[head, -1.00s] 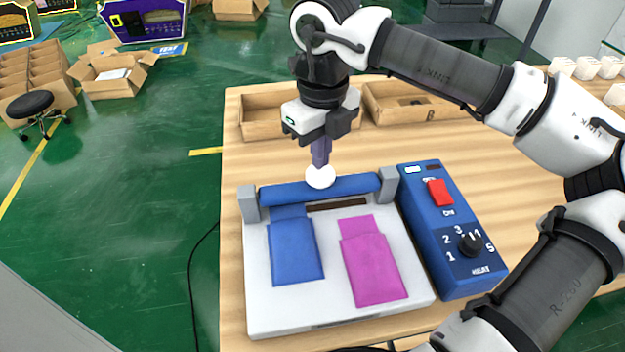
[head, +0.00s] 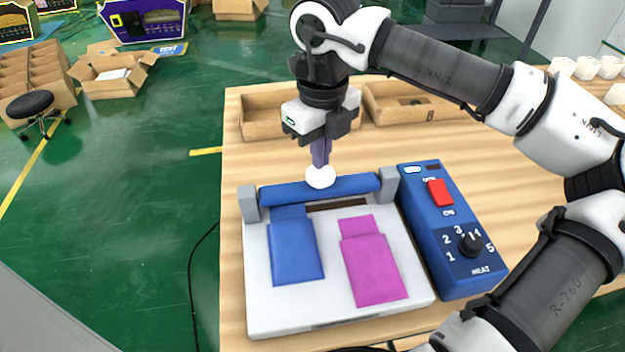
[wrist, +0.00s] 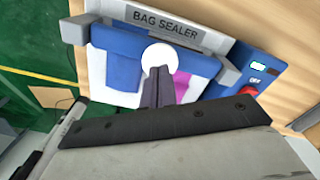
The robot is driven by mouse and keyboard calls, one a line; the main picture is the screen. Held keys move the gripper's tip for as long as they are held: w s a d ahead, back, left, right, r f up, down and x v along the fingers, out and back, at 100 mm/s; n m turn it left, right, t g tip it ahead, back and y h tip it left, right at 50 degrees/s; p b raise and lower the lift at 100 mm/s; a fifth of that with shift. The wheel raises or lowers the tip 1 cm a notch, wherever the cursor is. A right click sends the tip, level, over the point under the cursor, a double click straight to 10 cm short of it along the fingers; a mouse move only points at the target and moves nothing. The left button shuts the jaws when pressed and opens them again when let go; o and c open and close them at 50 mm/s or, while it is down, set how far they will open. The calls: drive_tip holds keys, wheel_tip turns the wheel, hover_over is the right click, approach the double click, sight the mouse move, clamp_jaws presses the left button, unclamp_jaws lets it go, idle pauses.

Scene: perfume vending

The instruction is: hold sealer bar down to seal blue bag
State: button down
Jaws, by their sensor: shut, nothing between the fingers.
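The blue sealer bar (head: 350,186) lies across the back of the white sealer plate (head: 332,262), between two grey brackets. A white round knob (head: 320,177) sits at the bar's middle. My gripper (head: 321,163) is shut with its fingertips at the knob, and seems to touch it. In the wrist view my shut fingers (wrist: 157,88) overlap the knob (wrist: 160,57). The blue bag (head: 295,250) lies flat on the plate at the left, its top end reaching the bar. A magenta bag (head: 371,268) lies to its right, short of the bar.
A blue control box (head: 450,235) with a red switch (head: 439,192) and a heat dial (head: 470,243) stands right of the plate. Open wooden trays (head: 415,103) stand behind the sealer. The table is bare between the trays and the bar.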

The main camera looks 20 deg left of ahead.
sight(320, 173)
drive_tip(key=shift+f, duration=0.1)
drive_tip(key=shift+f+b, duration=2.15)
drive_tip(key=shift+f, duration=0.15)
drive_tip(key=shift+r, duration=0.15)
drive_tip(key=shift+s+f, duration=0.1)
drive_tip(key=shift+f, duration=0.15)
idle(1.2)
drive_tip(key=shift+r, duration=0.15)
drive_tip(key=shift+r+p, duration=2.65)
drive_tip(key=shift+r, duration=1.85)
